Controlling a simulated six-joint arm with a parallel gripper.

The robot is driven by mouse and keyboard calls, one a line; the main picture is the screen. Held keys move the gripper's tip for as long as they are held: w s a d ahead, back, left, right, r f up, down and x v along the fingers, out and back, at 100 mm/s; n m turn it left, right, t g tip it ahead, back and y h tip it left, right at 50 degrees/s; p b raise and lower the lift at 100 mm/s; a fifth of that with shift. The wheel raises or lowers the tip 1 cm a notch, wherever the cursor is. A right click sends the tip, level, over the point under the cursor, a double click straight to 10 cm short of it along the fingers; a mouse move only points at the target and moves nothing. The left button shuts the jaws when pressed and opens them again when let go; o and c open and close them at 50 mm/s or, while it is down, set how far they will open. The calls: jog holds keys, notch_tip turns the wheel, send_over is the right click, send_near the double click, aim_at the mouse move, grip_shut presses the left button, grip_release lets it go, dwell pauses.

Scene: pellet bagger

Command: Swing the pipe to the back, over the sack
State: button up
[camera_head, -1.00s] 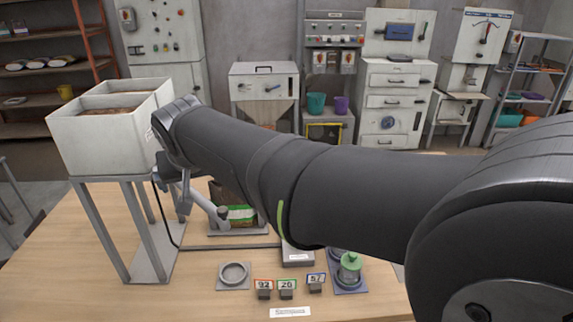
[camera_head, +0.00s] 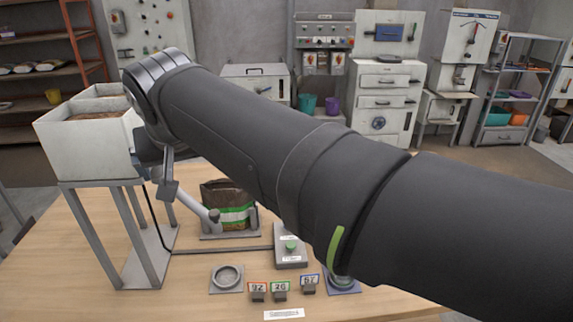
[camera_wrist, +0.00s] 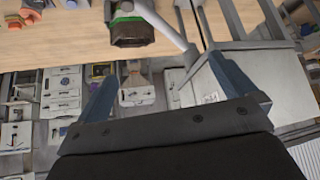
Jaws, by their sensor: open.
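The pipe (camera_head: 193,205) is a pale grey tube that slopes down from below the white twin hopper (camera_head: 85,145) to a darker end. Its end shows in front of the left part of the sack (camera_head: 238,212), which is brown with a green and white band and stands open on a grey plate. In the wrist view the pipe (camera_wrist: 160,20) runs beside the sack (camera_wrist: 130,32), seen upside down. My gripper (camera_wrist: 165,68) is open, with nothing between its fingers. In the head view my arm hides most of it, near the hopper.
A grey box with a green button (camera_head: 290,247) stands right of the sack. A round ring on a plate (camera_head: 227,277) and small numbered blocks (camera_head: 280,291) sit in front. The hopper stand (camera_head: 150,255) rises at the left. Bare table lies at front left.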

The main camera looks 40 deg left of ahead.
jog(key=shift+s+d+r, duration=0.15)
jog(key=shift+d+r, duration=0.1)
jog(key=shift+r, duration=0.1)
